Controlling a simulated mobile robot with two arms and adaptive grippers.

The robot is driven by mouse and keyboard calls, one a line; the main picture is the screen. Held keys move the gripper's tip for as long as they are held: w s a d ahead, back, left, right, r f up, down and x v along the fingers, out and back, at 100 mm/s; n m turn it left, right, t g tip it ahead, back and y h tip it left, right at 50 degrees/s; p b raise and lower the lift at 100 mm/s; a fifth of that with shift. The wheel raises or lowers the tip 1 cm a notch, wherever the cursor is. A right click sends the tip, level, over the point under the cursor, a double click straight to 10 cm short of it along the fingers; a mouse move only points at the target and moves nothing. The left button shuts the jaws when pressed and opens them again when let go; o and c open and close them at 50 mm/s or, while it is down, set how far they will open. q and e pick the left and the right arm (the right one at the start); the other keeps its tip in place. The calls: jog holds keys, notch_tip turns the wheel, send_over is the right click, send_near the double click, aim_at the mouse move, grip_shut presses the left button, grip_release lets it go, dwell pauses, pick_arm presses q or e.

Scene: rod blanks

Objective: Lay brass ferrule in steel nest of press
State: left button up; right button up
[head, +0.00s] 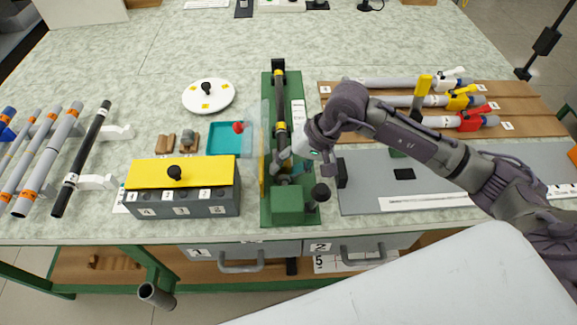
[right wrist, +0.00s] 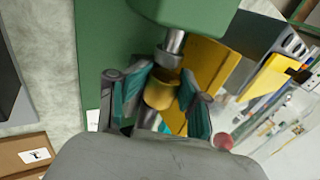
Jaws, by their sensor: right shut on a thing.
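The green press (head: 289,205) stands mid-table on its long green base, and its green housing also shows in the right wrist view (right wrist: 185,12). My right gripper (right wrist: 160,95) has its teal-padded fingers shut on the brass ferrule (right wrist: 159,92), in line with the press axis. A steel shaft (right wrist: 173,46) reaches from the housing toward the ferrule; I cannot tell whether they touch. A grey steel part (right wrist: 147,117) shows beyond the ferrule. I cannot make out the steel nest clearly, nor whether the ferrule rests in it. My left gripper is out of view.
A clear guard panel (head: 255,130) stands along the press's left side, and a black-knobbed lever (head: 320,193) at its right. A yellow-lidded box (head: 180,172), a teal tray (head: 224,140) and a white disc (head: 208,96) are left. Rods lie on a brown board (head: 330,105) right.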

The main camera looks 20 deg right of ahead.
jog(key=shift+o, duration=0.7)
jog(key=shift+s+a+f, duration=0.15)
jog(key=shift+f, duration=0.45)
jog(key=o, duration=1.4)
jog(key=shift+a+r, duration=0.1)
jog(key=shift+a, duration=0.05)
jog(key=shift+o, duration=0.2)
jog(key=shift+w+r, duration=0.15)
jog(key=shift+w, duration=0.05)
jog(key=shift+d+r, duration=0.15)
jog(key=shift+d, duration=0.1)
jog(key=v, duration=1.1)
jog(key=shift+r, duration=0.25)
jog(key=shift+d+r, duration=0.1)
